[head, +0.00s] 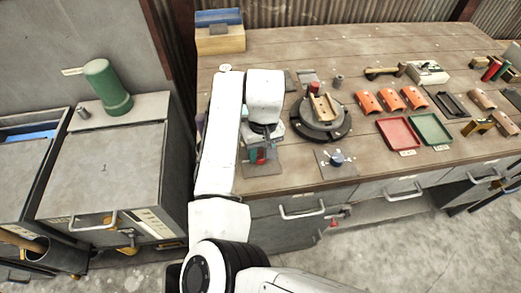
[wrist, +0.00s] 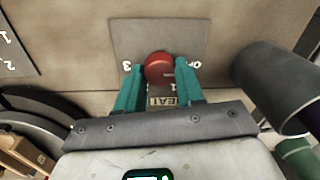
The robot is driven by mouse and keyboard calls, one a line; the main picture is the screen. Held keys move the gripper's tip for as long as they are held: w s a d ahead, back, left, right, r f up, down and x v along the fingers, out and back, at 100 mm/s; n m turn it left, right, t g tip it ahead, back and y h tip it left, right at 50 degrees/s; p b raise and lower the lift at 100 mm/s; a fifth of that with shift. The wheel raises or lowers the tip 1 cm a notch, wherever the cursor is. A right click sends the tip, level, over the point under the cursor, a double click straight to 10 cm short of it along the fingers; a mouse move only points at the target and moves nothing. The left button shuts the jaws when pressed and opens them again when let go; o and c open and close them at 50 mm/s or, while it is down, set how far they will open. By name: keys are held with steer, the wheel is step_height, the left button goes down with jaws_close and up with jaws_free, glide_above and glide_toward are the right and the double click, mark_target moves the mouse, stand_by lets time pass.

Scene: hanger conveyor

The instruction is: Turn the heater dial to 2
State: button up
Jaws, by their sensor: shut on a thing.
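The heater dial is a red round knob (wrist: 159,66) on a grey plate (wrist: 135,35) on the workbench. I cannot see a 2 on this plate, nor tell where the knob points. My gripper (wrist: 160,80) has its teal fingers on both sides of the knob and is shut on it. In the head view my gripper (head: 260,154) reaches down over the red knob (head: 260,157).
Red (head: 397,133) and green (head: 430,129) trays lie further right. A green cylinder (head: 106,85) stands on the left cabinet.

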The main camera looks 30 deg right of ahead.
steer(key=shift+m, duration=0.3)
steer(key=m+p, duration=0.1)
steer(key=m, duration=0.4)
steer(key=shift+r, duration=0.1)
steer(key=m, duration=0.6)
steer(key=shift+m+t, duration=0.3)
steer(key=shift+m, duration=0.1)
steer(key=m, duration=0.5)
steer(key=shift+h+b, duration=0.3)
steer(key=shift+b, duration=0.05)
steer(key=m+b, duration=0.2)
steer(key=m, duration=0.4)
steer(key=shift+s, duration=0.1)
steer(key=shift+m, duration=0.3)
steer(key=o, duration=1)
steer(key=shift+o, duration=0.2)
